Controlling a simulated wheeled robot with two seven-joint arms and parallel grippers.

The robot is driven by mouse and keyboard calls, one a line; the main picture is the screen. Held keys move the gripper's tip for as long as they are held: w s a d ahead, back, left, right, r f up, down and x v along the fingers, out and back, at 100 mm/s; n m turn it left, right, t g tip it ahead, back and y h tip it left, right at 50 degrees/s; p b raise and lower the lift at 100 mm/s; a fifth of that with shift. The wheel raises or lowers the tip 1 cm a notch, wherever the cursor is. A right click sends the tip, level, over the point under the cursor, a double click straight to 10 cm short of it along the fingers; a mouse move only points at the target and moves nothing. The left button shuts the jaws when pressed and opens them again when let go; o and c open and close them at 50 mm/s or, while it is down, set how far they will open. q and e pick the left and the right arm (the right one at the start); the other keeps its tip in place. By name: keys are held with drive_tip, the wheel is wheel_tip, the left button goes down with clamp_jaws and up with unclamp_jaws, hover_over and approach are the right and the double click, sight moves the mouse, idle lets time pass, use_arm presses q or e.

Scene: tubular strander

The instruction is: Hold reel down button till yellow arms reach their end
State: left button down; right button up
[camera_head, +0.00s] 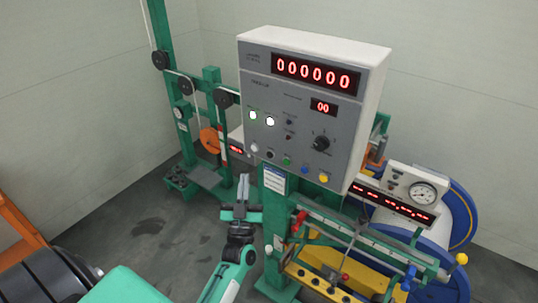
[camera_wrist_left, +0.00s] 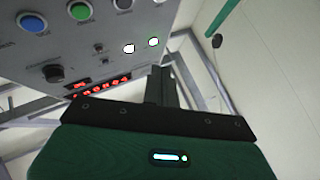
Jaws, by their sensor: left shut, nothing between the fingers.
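The grey control box (camera_head: 300,110) has a bottom row of white (camera_head: 254,147), black (camera_head: 270,153), green (camera_head: 286,161), blue (camera_head: 304,169) and yellow (camera_head: 323,178) buttons. Their labels are too small to read. My left gripper (camera_head: 243,182) is shut and empty, pointing up just below the box's lower left corner. In the left wrist view its fingers (camera_wrist_left: 161,84) show beside the panel, apart from the green button (camera_wrist_left: 79,10) and blue button (camera_wrist_left: 32,22). A yellow part (camera_head: 335,268) lies low behind the green rail; I cannot tell whether it is a yellow arm. My right gripper is not in view.
Two lit lamps (camera_head: 261,118) and red displays (camera_head: 315,75) show on the box. A green stand with pulleys (camera_head: 207,140) is behind left. A gauge box (camera_head: 410,188) and blue-rimmed reel (camera_head: 460,215) are at right. Open floor (camera_head: 150,230) lies left of my gripper.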

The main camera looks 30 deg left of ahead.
use_arm(q)
drive_tip(key=b, duration=0.2)
approach(270, 155)
drive_tip(key=w+a+r, duration=0.2)
drive_tip(key=a+r, duration=0.2)
drive_tip(key=shift+w+d+r+b, duration=0.15)
drive_tip(key=shift+w+r+b, duration=0.15)
drive_tip(key=shift+w, duration=0.2)
idle(0.8)
idle(0.6)
drive_tip(key=shift+w, duration=0.4)
